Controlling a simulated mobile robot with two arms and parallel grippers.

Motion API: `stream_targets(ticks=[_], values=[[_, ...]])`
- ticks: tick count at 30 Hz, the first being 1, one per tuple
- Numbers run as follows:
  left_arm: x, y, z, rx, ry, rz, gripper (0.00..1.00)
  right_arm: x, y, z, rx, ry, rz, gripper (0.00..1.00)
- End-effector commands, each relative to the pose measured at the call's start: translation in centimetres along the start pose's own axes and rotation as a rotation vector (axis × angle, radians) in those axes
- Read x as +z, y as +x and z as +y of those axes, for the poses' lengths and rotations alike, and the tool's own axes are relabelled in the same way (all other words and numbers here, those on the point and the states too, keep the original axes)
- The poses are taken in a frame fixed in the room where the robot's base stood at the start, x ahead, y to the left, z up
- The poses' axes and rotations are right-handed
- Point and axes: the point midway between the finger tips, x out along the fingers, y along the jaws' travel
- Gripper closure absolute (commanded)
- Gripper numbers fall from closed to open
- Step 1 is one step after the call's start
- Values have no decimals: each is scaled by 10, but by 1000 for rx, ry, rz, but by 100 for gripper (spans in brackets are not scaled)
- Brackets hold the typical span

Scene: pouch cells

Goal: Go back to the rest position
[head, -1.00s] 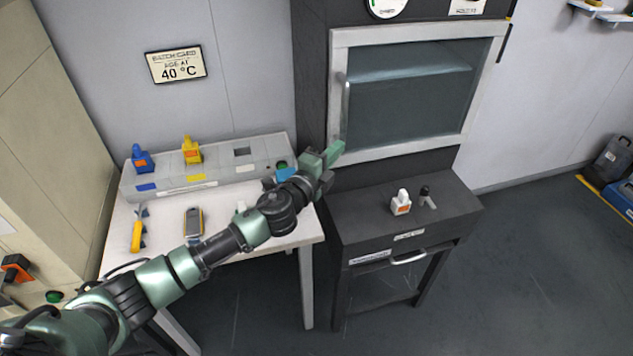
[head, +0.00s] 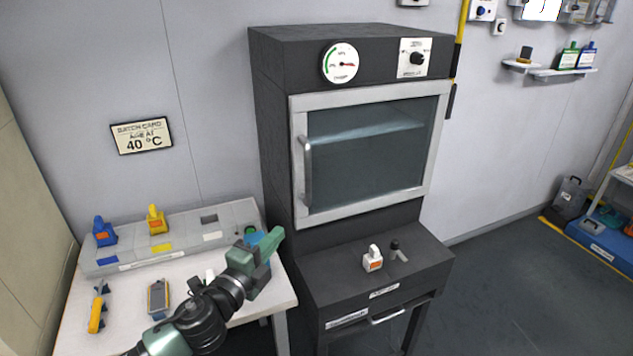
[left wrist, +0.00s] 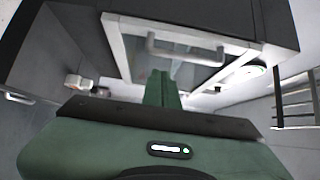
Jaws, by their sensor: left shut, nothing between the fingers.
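My left gripper (head: 268,246) is shut and empty. In the head view it is raised over the right end of the white table (head: 130,317), just left of the dark oven cabinet (head: 275,135). In the left wrist view its green fingers (left wrist: 163,90) are together and point toward the oven door (left wrist: 190,38), with nothing held. The oven door (head: 365,150) is shut in the head view. My right gripper is in neither view.
A grey rack (head: 170,240) on the table holds a blue pouch-cell holder (head: 104,232) and a yellow one (head: 157,220). A white-and-orange item (head: 373,259) stands on the oven's lower ledge (head: 330,285). Open floor (head: 510,280) lies to the right.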

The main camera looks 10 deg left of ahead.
Motion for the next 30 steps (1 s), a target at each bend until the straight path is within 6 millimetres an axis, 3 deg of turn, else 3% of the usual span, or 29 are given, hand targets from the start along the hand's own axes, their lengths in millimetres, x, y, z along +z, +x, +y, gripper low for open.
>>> stream_targets(ticks=[5, 8, 12, 15, 24, 29, 30], values=[[-5, -23, 29, 77, -234, -118, 100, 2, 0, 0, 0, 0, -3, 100], [-7, -64, 72, 207, -526, -297, 100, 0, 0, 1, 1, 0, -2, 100], [-15, -140, 134, 426, -875, -560, 100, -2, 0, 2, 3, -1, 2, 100], [-24, -184, 161, 543, -1019, -690, 100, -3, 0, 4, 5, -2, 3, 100], [-57, -282, 198, 790, -1268, -948, 100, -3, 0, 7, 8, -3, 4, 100], [-75, -327, 205, 902, -1360, -1059, 100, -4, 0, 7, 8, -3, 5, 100], [-76, -327, 213, 913, -1363, -1070, 100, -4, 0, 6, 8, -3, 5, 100]])
